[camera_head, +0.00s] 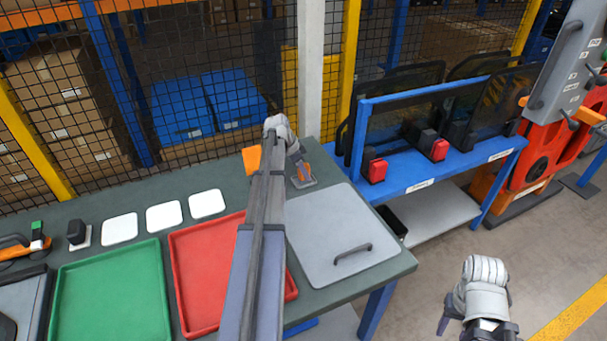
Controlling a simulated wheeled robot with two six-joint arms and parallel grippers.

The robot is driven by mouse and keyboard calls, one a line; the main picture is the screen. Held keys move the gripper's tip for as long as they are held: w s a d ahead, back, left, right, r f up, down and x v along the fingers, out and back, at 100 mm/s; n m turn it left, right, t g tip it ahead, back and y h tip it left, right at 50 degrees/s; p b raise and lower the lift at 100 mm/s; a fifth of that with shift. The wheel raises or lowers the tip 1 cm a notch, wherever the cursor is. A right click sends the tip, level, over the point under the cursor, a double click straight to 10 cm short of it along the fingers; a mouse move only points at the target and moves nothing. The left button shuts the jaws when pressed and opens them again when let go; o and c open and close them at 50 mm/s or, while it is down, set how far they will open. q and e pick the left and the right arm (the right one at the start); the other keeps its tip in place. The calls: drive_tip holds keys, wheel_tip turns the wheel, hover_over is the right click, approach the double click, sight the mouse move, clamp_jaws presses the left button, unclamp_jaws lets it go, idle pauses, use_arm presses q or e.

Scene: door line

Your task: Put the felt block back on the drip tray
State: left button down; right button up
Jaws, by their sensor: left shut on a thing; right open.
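My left gripper (298,168) reaches over the far right part of the dark green bench and is shut on a small orange-and-grey piece (304,174), which I take for the felt block. A small pale grey plate, perhaps the drip tray (309,184), shows right under it, behind the grey lid. I cannot tell whether the piece touches the plate. My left arm crosses the middle of the view and hides part of the bench. My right gripper (468,327) is open and empty over the floor at the lower right.
On the bench (345,307) lie a green tray (110,295), a red tray (200,270), several white square pads (164,216), a dark block (76,232) and a grey lid (325,225) with a handle. A blue rack (430,170) with dark panels stands right. An orange piece (252,158) shows beside my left arm.

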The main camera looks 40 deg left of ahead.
use_arm(q)
drive_tip(key=shift+f, duration=0.2)
drive_tip(key=c, duration=0.5)
unclamp_jaws()
drive_tip(key=shift+r, duration=0.1)
drive_tip(key=shift+s+r+p, duration=0.1)
drive_tip(key=shift+r+p, duration=0.2)
drive_tip(key=shift+r, duration=0.15)
drive_tip(key=p+v, duration=1)
drive_tip(key=v, duration=0.1)
drive_tip(key=shift+s+a+r+p, duration=0.1)
drive_tip(key=shift+r+p, duration=0.05)
drive_tip(key=shift+p, duration=0.15)
